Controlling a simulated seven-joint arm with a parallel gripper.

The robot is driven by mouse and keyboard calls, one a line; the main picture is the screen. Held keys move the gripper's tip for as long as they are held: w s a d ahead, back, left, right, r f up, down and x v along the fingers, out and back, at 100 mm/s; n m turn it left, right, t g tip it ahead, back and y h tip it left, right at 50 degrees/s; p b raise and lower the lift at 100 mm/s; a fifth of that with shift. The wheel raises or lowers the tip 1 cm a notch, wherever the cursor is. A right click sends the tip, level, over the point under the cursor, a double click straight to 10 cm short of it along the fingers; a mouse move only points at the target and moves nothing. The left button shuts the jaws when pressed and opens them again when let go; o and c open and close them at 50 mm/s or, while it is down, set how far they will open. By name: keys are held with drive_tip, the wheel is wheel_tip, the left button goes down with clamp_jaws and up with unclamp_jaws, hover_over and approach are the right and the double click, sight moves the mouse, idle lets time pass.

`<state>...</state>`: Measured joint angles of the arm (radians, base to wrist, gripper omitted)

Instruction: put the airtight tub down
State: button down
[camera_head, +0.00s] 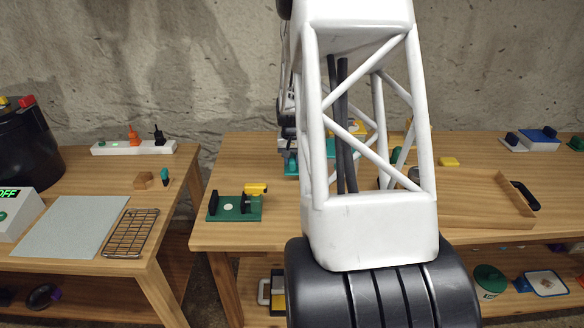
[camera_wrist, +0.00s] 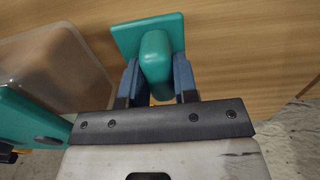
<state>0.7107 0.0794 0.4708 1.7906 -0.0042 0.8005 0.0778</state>
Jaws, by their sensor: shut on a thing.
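My gripper (camera_wrist: 158,92) is shut on a teal rounded block (camera_wrist: 155,60), with a blue-grey finger on each side. Behind the block is a flat teal plate (camera_wrist: 125,40), over or on the wooden table. I cannot tell whether this held piece belongs to the airtight tub. A translucent, box-like thing (camera_wrist: 55,65) is left of the fingers in the wrist view. In the head view, a teal thing (camera_head: 291,162) shows by the gripper, left of my white arm. The arm hides much of that spot. Contact between the held piece and the table is unclear.
A green fixture (camera_head: 234,208) with a yellow handle stands at the front left of the table (camera_head: 225,238). A green part (camera_wrist: 25,115) is close at lower left in the wrist view. A wooden tray (camera_head: 470,212) lies at right. The table's back left is bare.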

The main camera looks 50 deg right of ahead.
drive_tip(key=shift+f, duration=1.7)
drive_tip(key=shift+f, duration=0.1)
drive_tip(key=c, duration=0.9)
unclamp_jaws()
wheel_tip(320, 180, up, 12)
drive_tip(key=shift+r, duration=0.15)
drive_tip(key=shift+a, duration=0.1)
